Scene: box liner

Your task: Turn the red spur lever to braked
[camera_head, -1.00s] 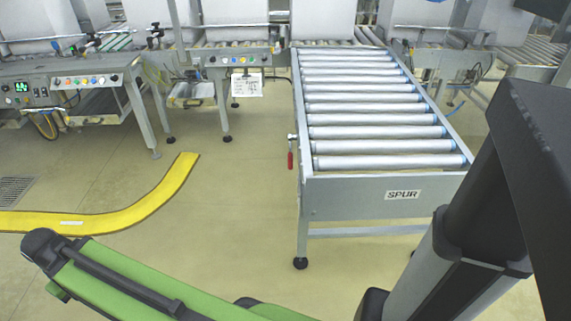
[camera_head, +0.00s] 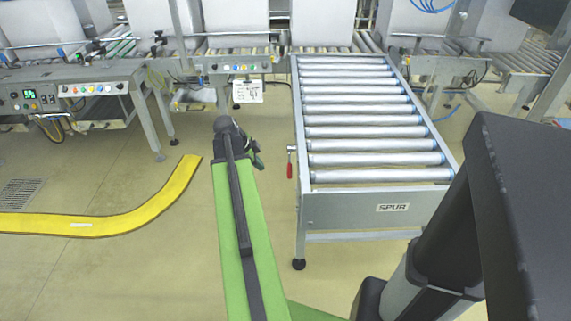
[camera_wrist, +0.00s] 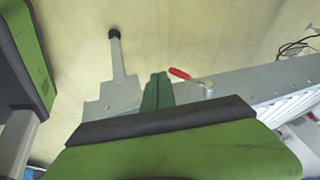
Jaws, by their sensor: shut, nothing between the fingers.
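The red spur lever (camera_head: 290,171) hangs on the left side of the spur conveyor (camera_head: 392,208), its handle pointing straight down below a small metal pivot. In the wrist view the red handle (camera_wrist: 179,73) shows just right of my fingers, with its metal pivot at its right end. My gripper (camera_head: 258,162) is to the left of the lever in the head view, with floor visible between them. The gripper is partly hidden behind my arm in the head view.
A yellow curved floor strip (camera_head: 150,212) lies to the left. A control bench (camera_head: 70,95) and other conveyors stand behind. A white paper sign (camera_head: 247,91) hangs at the back. The floor left of the spur is open. A spur leg (camera_wrist: 117,60) shows in the wrist view.

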